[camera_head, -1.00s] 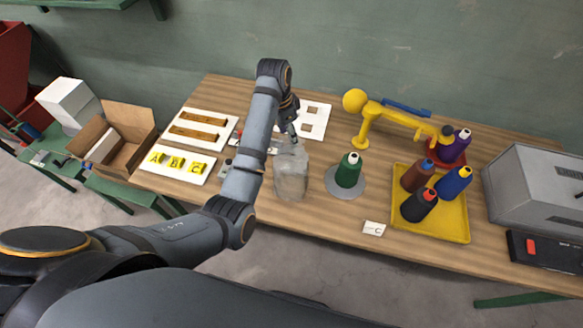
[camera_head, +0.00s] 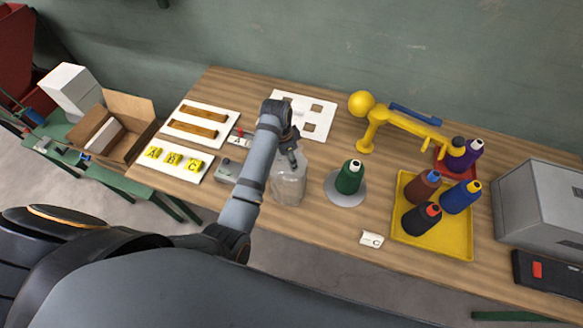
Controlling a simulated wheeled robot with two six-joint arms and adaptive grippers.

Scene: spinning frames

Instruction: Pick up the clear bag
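The clear bag (camera_head: 289,184) stands on the wooden table near the middle, to the left of the green spool. My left arm comes in from the lower left. Its gripper (camera_head: 293,158) points down at the top of the bag, and its fingertips overlap the bag's upper edge. The fingers are small and dark here, and I cannot tell whether they are open or closed on the bag. My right gripper is not in view.
A green spool (camera_head: 349,177) on a grey disc stands close right of the bag. A yellow tray (camera_head: 458,240) holds several spools. A yellow arm-like stand (camera_head: 366,135) is behind. A small grey box (camera_head: 228,170) sits left of my arm.

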